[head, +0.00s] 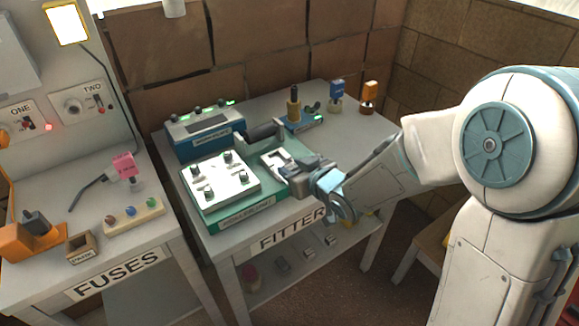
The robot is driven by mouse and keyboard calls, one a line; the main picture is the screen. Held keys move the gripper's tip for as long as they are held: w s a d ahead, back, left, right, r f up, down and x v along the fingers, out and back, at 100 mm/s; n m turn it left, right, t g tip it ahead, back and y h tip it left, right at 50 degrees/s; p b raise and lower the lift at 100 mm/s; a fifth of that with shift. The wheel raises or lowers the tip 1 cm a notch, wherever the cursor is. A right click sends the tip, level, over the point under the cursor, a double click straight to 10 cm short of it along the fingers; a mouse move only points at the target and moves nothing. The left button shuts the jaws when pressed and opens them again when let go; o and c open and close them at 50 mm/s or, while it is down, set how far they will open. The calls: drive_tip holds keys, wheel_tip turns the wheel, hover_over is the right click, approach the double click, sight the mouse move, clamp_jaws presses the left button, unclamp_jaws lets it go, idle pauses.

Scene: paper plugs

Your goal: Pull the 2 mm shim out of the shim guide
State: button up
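My gripper (284,180) is low over the right part of the green fixture (228,222) on the fitter table. Its dark fingers point left toward a small pale slotted block (276,160), which may be the shim guide; I cannot read a label on it. The fingers are at or touching the block's near side; contact cannot be told. The 2 mm shim cannot be made out and may be hidden by the fingers. Whether the fingers are open or shut is too small to tell.
A white plate (220,181) with several dark knobs sits on the fixture's left. A blue box (205,137) with green lights is at the back left. Blue (336,90) and orange (370,92) stamp-like tools stand at the back right.

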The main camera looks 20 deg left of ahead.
drive_tip(key=shift+x, duration=1)
clamp_jaws()
